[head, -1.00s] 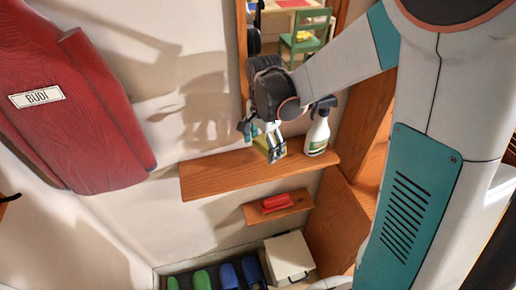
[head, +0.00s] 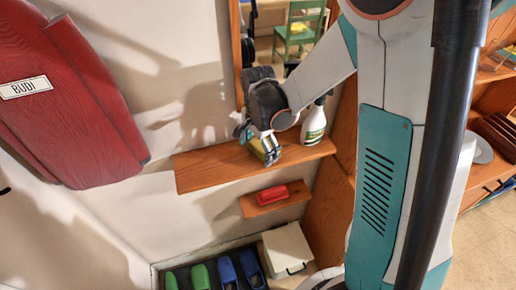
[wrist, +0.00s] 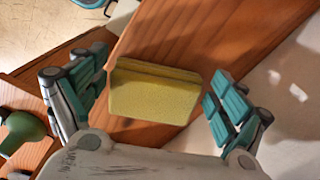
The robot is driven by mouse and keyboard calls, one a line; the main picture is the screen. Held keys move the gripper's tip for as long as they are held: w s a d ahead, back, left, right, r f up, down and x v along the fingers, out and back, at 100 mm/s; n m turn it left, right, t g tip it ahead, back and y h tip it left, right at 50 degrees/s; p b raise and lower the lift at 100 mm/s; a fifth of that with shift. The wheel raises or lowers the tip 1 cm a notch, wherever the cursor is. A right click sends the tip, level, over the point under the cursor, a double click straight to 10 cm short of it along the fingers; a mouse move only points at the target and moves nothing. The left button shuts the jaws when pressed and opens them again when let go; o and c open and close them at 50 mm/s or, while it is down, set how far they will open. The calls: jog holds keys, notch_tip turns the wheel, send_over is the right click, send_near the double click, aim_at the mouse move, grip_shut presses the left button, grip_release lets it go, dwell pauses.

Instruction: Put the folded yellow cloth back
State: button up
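The folded yellow cloth (wrist: 153,95) lies on the wooden shelf (wrist: 185,45). In the head view the cloth (head: 257,148) is partly hidden by my gripper (head: 268,153), to the left of the spray bottle. In the wrist view my gripper (wrist: 160,88) is open, one teal finger on each side of the cloth. A narrow gap shows between the cloth and each finger, so it is not gripped. In the head view the shelf (head: 200,172) is fixed to the wall.
A white spray bottle (head: 314,124) stands right of my gripper on the shelf; its green part (wrist: 22,132) shows at the wrist view's left. A red object (head: 272,195) lies on a smaller shelf below. A red coat (head: 65,110) hangs left. The shelf's left end is clear.

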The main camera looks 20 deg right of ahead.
aim_at(258, 149)
notch_tip(258, 149, up, 12)
jog(key=p, duration=0.2)
jog(key=s+d+r+n+t, duration=0.1)
jog(key=s+r+n+t, duration=0.2)
jog(key=s+n, duration=0.3)
jog(key=s+d+r+n+t, duration=0.1)
jog(key=s+r+n+t, duration=0.3)
jog(key=s, duration=0.6)
jog(key=shift+r+n, duration=0.95)
jog(key=shift+n, duration=0.85)
notch_tip(258, 149, down, 10)
jog(key=b, duration=1)
jog(key=shift+f, duration=0.25)
